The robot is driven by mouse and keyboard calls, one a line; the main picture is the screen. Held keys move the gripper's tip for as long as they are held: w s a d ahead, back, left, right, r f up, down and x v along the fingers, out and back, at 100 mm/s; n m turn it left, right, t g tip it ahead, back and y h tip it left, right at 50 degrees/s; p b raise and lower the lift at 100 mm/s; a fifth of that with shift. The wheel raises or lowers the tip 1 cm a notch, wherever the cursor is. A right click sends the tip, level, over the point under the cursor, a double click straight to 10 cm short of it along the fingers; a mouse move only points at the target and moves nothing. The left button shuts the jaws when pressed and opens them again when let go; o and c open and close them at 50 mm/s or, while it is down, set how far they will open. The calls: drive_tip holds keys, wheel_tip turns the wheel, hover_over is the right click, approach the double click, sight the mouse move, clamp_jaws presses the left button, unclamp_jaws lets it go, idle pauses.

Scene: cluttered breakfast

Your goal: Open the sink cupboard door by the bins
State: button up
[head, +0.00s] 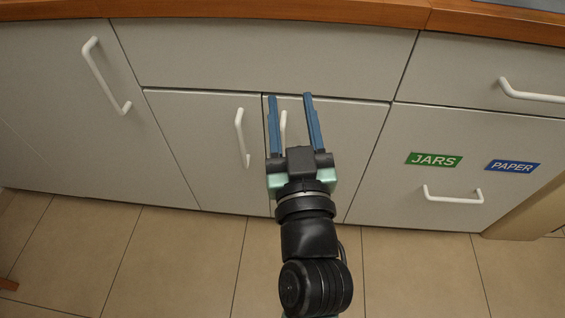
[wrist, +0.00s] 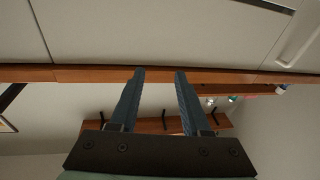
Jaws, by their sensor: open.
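The right-hand sink cupboard door (head: 352,135), next to the bin drawer (head: 400,195), is a plain pale grey panel and looks shut. Its white upright bar handle (head: 283,128) shows between the blue fingers of my gripper (head: 290,97) in the head view; the gripper hides part of it. My gripper is open, with nothing between its fingers. How far the fingers are from the door I cannot tell. In the wrist view my gripper (wrist: 159,72) is also open and empty, and no handle shows between the fingers.
The left cupboard door (head: 205,140) has its own white handle (head: 242,138), left of my gripper. The bin drawer bears JARS and PAPER labels. A wooden counter edge (head: 250,10) runs above. The tiled floor (head: 180,260) in front is clear.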

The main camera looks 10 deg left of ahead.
drive_tip(key=g+b, duration=0.2)
drive_tip(key=b, duration=0.6)
approach(283, 144)
drive_tip(key=shift+m, duration=0.3)
drive_tip(key=b+x, duration=0.2)
drive_tip(key=x, duration=0.8)
drive_tip(key=shift+w+a+r, duration=0.1)
drive_tip(key=shift+w+r, duration=0.05)
drive_tip(key=shift+w, duration=0.2)
clamp_jaws()
